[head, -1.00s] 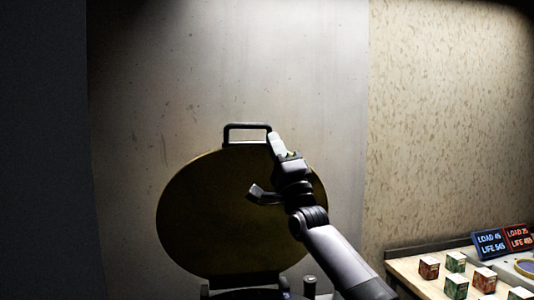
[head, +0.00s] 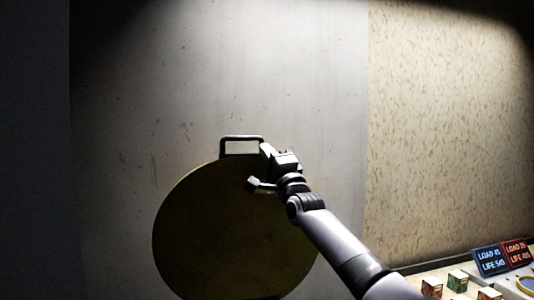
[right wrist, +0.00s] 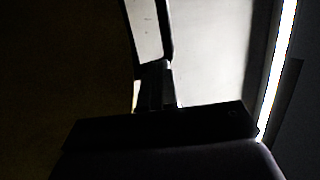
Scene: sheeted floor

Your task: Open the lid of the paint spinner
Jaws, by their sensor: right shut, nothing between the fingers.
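The paint spinner's lid (head: 225,230) is a round, dark yellow disc standing raised, its broad face toward me in the head view. A black bar handle (head: 240,138) sticks up from its top edge. My right gripper (head: 265,149) is shut with nothing held, at the right end of the handle; I cannot tell whether it touches. In the dark right wrist view, the gripper's fingers (right wrist: 155,88) show near a black frame that looks like the handle (right wrist: 166,30). The spinner's body is below the picture. My left gripper is not in view.
A pale wall panel (head: 330,110) stands behind the lid, with patterned wall at right. At the lower right, a table holds several small boxes (head: 457,281), a blue sign (head: 490,260) and a red sign (head: 517,252). The left side is dark.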

